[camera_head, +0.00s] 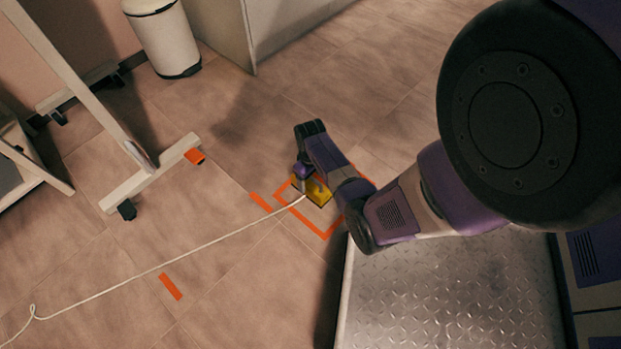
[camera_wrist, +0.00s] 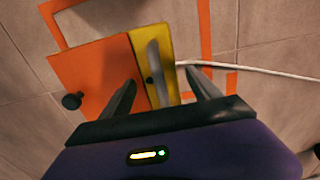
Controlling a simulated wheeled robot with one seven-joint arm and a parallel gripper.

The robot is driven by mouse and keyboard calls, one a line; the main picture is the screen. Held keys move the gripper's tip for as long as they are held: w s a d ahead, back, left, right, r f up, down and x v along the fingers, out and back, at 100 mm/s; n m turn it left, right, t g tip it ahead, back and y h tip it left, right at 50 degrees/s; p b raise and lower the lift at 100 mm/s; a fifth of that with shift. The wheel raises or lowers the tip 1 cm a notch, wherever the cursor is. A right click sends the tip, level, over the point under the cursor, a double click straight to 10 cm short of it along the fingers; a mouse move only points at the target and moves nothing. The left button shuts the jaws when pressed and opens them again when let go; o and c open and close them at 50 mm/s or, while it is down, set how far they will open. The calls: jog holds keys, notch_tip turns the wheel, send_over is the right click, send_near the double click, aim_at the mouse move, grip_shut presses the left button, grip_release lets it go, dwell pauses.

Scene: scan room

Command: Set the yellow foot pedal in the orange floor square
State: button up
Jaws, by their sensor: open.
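The yellow foot pedal (camera_head: 319,191) rests at the orange floor square (camera_head: 309,228), partly behind my gripper in the head view. In the wrist view the yellow pedal (camera_wrist: 149,45) has a grey bar on top and an orange panel (camera_wrist: 92,72) with a black knob beside it. Orange strips of the square (camera_wrist: 205,40) show around it; I cannot tell whether all of the pedal is inside. My gripper (camera_wrist: 160,88) is open, its fingers either side of the pedal's near part. I cannot tell whether they touch it.
A white cord (camera_head: 168,263) runs from the pedal across the floor to the lower left. A white wheeled stand (camera_head: 150,185) and a white bin (camera_head: 165,42) are at the left and upper left. Loose orange strips (camera_head: 171,286) mark the floor. Open floor lies left of the square.

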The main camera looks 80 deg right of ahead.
notch_tip(320, 180, up, 12)
jog(key=p, duration=0.6)
jog(key=shift+f+p, duration=0.1)
jog(key=shift+p, duration=0.3)
jog(key=w+a+f+n+t+h, duration=0.1)
jog(key=w+a+t+h, duration=0.1)
jog(key=a, duration=0.8)
jog(key=s+a+r+n+t+h, duration=0.2)
jog(key=a+r+t, duration=0.4)
jog(key=a, duration=0.5)
jog(key=s+a+r+n+t+y, duration=0.1)
jog(key=a+r, duration=0.3)
jog(key=r, duration=0.6)
jog(key=s+a+r+n+t+y, duration=0.1)
jog(key=s+a+r+t, duration=0.1)
jog(key=r, duration=0.8)
jog(key=s+a+r+n+t+y, duration=0.1)
jog(key=a+r+t, duration=0.3)
jog(key=r, duration=0.6)
jog(key=shift+s+a+r+y, duration=0.35)
jog(key=shift+s+a+y, duration=0.15)
jog(key=shift+s+a, duration=0.55)
jog(key=shift+w+a, duration=0.15)
jog(key=shift+w, duration=0.05)
notch_tip(320, 180, up, 32)
jog(key=p, duration=3.2)
jog(key=shift+r, duration=0.2)
